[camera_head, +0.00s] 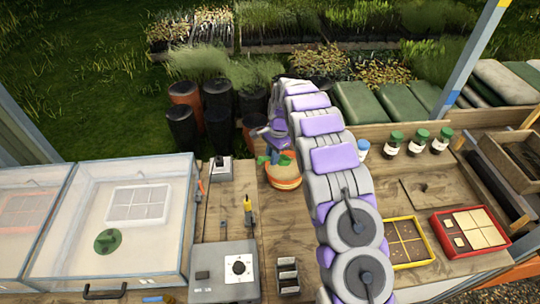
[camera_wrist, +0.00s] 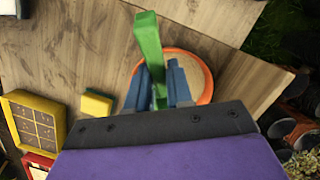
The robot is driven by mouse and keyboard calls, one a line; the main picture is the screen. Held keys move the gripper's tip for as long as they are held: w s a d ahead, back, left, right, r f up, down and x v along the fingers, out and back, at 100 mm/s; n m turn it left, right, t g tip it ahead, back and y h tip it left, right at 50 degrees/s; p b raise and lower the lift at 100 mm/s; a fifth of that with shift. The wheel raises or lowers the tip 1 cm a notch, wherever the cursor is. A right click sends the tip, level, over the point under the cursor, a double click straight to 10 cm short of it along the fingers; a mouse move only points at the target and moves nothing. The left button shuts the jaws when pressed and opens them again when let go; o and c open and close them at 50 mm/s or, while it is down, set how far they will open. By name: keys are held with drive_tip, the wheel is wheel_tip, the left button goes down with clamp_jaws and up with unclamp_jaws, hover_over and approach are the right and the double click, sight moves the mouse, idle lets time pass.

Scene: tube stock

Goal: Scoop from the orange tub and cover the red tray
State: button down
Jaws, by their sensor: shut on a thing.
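The orange tub (camera_head: 285,182) stands on the bench left of my arm, with pale tan content inside. Its orange rim also shows in the wrist view (camera_wrist: 207,80). My gripper (camera_head: 272,160) is over the tub. In the wrist view its blue fingers (camera_wrist: 158,85) are shut on a green scoop handle (camera_wrist: 148,40). The scoop's bowl is hidden, so I cannot tell whether it is in the material or loaded.
A yellow tray (camera_head: 428,257) with brown cells sits left of the red tray. A yellow-green sponge (camera_wrist: 97,103) lies near the tub. Dark bottles with green caps (camera_head: 417,143) stand behind. A clear-lidded case (camera_head: 165,245) and grey control box (camera_head: 225,275) are on the left.

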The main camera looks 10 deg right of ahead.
drive_tip(key=shift+w+d+f+g+y, duration=0.3)
drive_tip(key=shift+f+y, duration=0.25)
drive_tip(key=shift+f, duration=0.25)
drive_tip(key=shift+w+d+f+g+y, duration=0.15)
drive_tip(key=shift+f+g+y, duration=0.25)
drive_tip(key=shift+f+y, duration=0.25)
drive_tip(key=shift+f, duration=1.7)
drive_tip(key=shift+a, duration=0.3)
